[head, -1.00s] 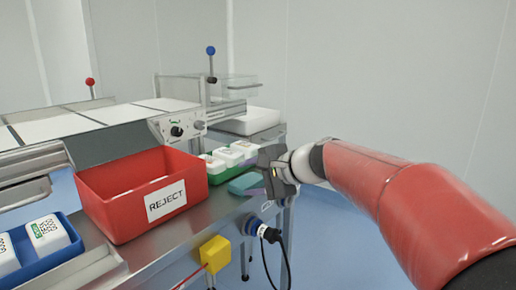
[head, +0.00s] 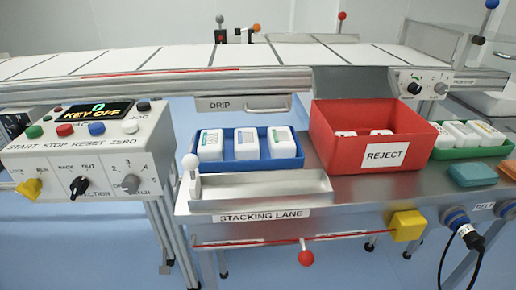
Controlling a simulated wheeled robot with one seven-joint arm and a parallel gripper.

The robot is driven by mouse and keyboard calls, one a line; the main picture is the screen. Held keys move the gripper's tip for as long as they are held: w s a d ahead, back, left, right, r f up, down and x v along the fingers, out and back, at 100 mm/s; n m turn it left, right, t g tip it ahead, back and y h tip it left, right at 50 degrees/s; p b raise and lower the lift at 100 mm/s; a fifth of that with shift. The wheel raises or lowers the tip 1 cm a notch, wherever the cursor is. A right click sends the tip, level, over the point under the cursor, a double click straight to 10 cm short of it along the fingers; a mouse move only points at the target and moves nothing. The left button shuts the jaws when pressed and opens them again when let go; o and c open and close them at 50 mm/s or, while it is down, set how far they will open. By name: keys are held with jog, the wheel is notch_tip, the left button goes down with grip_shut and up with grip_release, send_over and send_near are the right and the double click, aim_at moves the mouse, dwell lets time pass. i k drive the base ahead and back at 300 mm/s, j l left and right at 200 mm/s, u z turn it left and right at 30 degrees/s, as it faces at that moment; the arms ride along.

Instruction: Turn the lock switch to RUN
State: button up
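The lock switch (head: 28,190) is a yellow knob at the lower left of the white control box (head: 85,150), at the left edge of the head view. The words LOCK and RUN stand above it; I cannot tell clearly which one it points at. The display (head: 96,112) on the box reads 0 and KEY OFF. My gripper is not in view, so whether it is open or shut does not show.
A black knob (head: 78,187) and a grey knob (head: 131,184) sit right of the lock switch, with coloured buttons above. The stacking lane (head: 262,192), a blue tray (head: 286,163) and the red REJECT bin (head: 335,148) stand to the right.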

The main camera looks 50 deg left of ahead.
aim_at(30, 189)
jog(key=u, duration=2.75)
jog(key=j, duration=0.1)
